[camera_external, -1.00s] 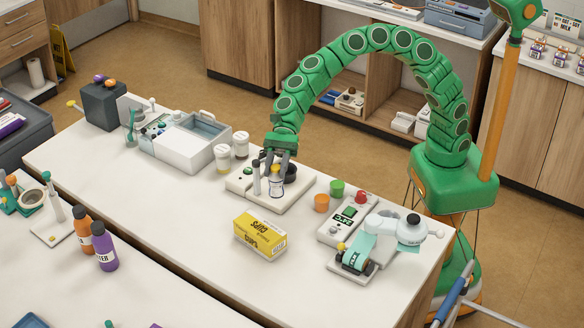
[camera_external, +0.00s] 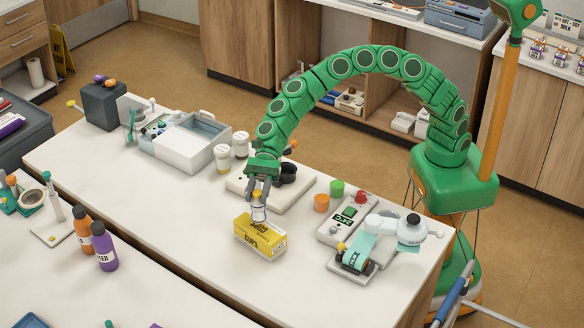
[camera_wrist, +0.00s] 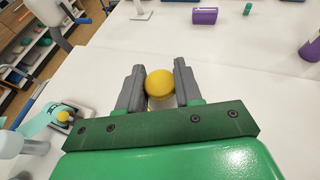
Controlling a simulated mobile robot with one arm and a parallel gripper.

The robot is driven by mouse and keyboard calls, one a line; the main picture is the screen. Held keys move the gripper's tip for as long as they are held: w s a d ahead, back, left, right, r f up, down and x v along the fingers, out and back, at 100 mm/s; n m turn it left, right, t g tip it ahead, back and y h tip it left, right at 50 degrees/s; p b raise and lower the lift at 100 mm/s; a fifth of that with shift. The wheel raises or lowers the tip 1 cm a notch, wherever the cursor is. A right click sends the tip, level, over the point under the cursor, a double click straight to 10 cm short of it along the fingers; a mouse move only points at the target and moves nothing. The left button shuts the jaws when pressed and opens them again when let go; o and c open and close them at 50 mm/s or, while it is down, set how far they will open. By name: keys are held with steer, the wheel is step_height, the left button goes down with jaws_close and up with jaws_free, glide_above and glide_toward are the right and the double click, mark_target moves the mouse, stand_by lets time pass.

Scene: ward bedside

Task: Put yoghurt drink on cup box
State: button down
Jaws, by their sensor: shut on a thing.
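The yoghurt drink (camera_external: 259,208) is a small white bottle with a yellow cap. My gripper (camera_external: 259,188) is shut on it and holds it upright at the top of the yellow cup box (camera_external: 262,243). I cannot tell whether the bottle's base touches the box. In the wrist view, the bottle's yellow cap (camera_wrist: 160,83) sits between the two grey fingers of my gripper (camera_wrist: 159,88). The cup box lies on the white table and is hidden in the wrist view.
A white-based device (camera_external: 290,196) stands behind the box. The table left of the box is clear.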

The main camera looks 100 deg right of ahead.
mark_target(258, 202)
steer(key=shift+f, duration=1.5)
steer(key=shift+f, duration=0.1)
steer(key=c, duration=0.8)
jaws_free()
steer(key=shift+o, duration=0.2)
steer(key=v, duration=1.2)
steer(key=shift+s, duration=0.15)
